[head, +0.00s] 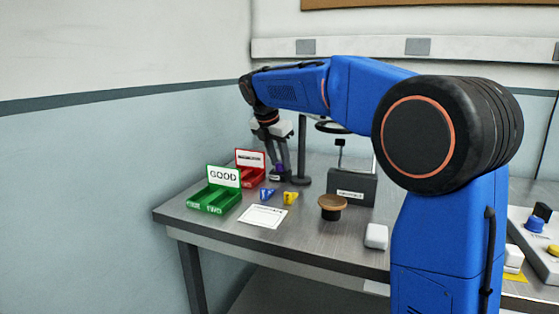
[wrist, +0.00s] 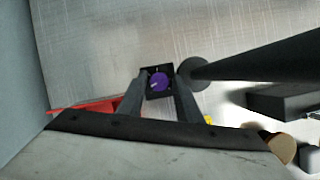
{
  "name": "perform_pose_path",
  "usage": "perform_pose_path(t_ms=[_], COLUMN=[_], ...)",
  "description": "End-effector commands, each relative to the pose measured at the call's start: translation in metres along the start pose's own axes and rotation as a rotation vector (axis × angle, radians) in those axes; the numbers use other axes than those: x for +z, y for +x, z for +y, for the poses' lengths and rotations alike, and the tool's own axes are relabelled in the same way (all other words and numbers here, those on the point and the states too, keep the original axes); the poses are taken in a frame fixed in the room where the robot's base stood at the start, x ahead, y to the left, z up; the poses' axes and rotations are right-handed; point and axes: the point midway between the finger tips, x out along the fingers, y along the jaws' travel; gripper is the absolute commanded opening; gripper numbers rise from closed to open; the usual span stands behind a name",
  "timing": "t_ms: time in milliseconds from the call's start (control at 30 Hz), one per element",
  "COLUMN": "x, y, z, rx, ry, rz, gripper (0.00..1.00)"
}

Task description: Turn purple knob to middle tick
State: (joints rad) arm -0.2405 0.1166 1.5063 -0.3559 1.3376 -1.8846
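The purple knob (wrist: 159,81) sits on a small black module (wrist: 151,95) on the metal bench. Its light pointer mark seems to point to the left and slightly down in the wrist view, and small pale marks show around it. In the head view the purple knob (head: 280,168) is partly hidden by my gripper (head: 280,173). My gripper (wrist: 158,77) is open and reaches down over the module, one finger on each side of the knob. A gap shows between each finger and the knob.
A dark post (head: 302,150) stands close right of my gripper. A green GOOD bin (head: 213,200) and a red bin (head: 250,176) are to the left. Blue (head: 267,194) and yellow (head: 290,197) pieces, a paper (head: 263,216) and a brown-topped round object (head: 332,203) lie nearer.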

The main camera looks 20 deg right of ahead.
Motion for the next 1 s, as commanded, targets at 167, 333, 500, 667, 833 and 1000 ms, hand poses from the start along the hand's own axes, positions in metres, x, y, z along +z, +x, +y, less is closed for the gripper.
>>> perform_pose_path(t_ms=[167,333,500,667,833,1000], x=[0.0,0.0,0.0,-0.0002,0.0001,-0.0003], y=[0.0,-0.0002,-0.0002,0.0,-0.0004,0.0], z=[0.0,0.0,0.0002,0.0008,0.0017,0.0033], rx=[0.0,0.0,-0.001,-0.015,-0.047,-0.099], ry=[0.0,0.0,0.005,0.035,0.114,0.239], rz=[0.0,0.0,0.0,-0.002,-0.007,-0.013], gripper=[0.32,0.02,0.02,0.02,0.02,0.02])
